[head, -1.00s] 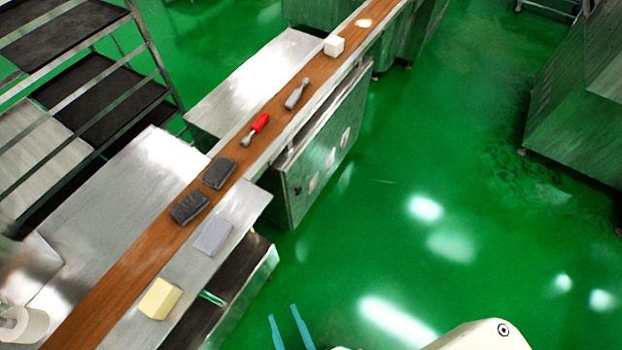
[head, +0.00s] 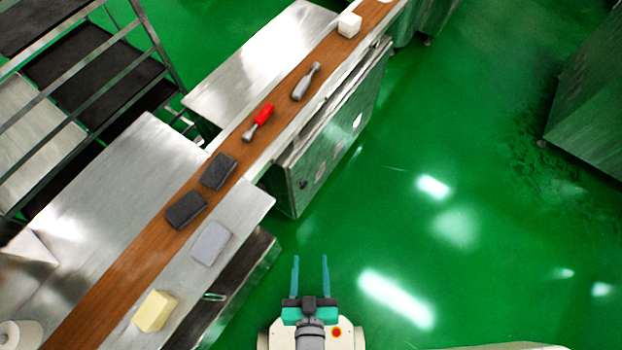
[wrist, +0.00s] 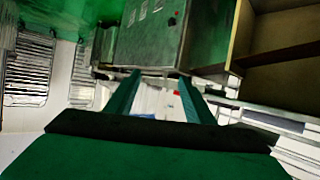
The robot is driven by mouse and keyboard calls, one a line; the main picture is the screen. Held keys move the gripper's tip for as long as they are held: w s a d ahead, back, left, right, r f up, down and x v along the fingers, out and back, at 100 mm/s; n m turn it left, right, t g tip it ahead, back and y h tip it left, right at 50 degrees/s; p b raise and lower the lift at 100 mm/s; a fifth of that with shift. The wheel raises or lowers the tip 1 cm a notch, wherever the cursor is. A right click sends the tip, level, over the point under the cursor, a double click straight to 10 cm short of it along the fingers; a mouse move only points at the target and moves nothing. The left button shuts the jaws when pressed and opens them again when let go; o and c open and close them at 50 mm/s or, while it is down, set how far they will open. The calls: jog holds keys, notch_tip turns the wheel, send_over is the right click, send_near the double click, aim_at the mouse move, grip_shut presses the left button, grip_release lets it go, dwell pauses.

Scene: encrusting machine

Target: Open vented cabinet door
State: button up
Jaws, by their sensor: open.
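The metal cabinet front (head: 340,125) under the far part of the conveyor has pale vent-like patches and a small dark knob. I take it as the vented cabinet door, and it looks shut. It also shows as a metal panel (wrist: 150,40) at the top of the wrist view, with pale vents and a dark knob (wrist: 172,20). My gripper (head: 311,260) is open and empty, its two teal fingers parallel over the green floor. In the head picture it lies below the cabinet front, apart from it. The fingers (wrist: 155,85) also show in the wrist view.
The brown conveyor belt (head: 135,255) carries dark blocks, a red-handled tool (head: 259,121) and a white cube (head: 349,24). A yellow block (head: 155,311) lies on the near metal ledge. An open shelf (head: 235,275) sits below.

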jog(key=w+f+n+g, duration=0.1)
jog(key=w+f+g, duration=0.1)
jog(key=w+f, duration=0.5)
jog(key=w+f+g, duration=0.2)
jog(key=f, duration=0.8)
jog(key=n+g+y, duration=0.6)
jog(key=n+g, duration=0.3)
jog(key=g, duration=0.1)
send_near(306, 185)
jog(key=x, duration=0.7)
jog(key=shift+s+a+f, duration=0.1)
jog(key=shift+a, duration=0.25)
grip_shut()
jog(key=shift+s+d+t, duration=0.1)
jog(key=shift+t, duration=0.2)
